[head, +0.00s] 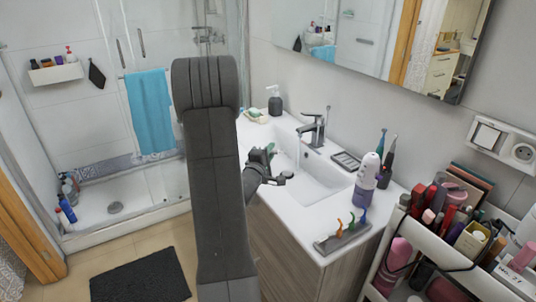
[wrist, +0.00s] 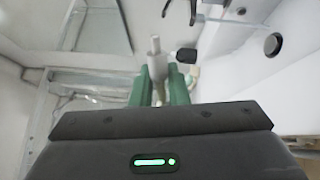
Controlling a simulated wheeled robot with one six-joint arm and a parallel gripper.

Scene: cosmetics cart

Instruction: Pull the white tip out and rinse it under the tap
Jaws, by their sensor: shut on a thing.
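My gripper (head: 268,154) is over the left part of the white sink basin (head: 318,180), mostly behind my own arm in the head view. In the wrist view its green fingers (wrist: 157,76) are shut on a slim pale piece, which looks like the white tip (wrist: 155,46). The tip sticks out beyond the fingers; its lower part is between them. In the head view I cannot make out the tip. The chrome tap (head: 315,130) stands at the back of the basin, to the right of my gripper. A thin water stream (head: 299,148) seems to fall from its spout.
A grey stand (head: 342,238) with orange, green and blue tips sits at the counter's front right. A white and purple device (head: 367,172) and upright toothbrushes (head: 389,158) stand behind it. A soap dispenser (head: 275,101) stands at the back left. A crowded cosmetics cart (head: 437,254) is at right.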

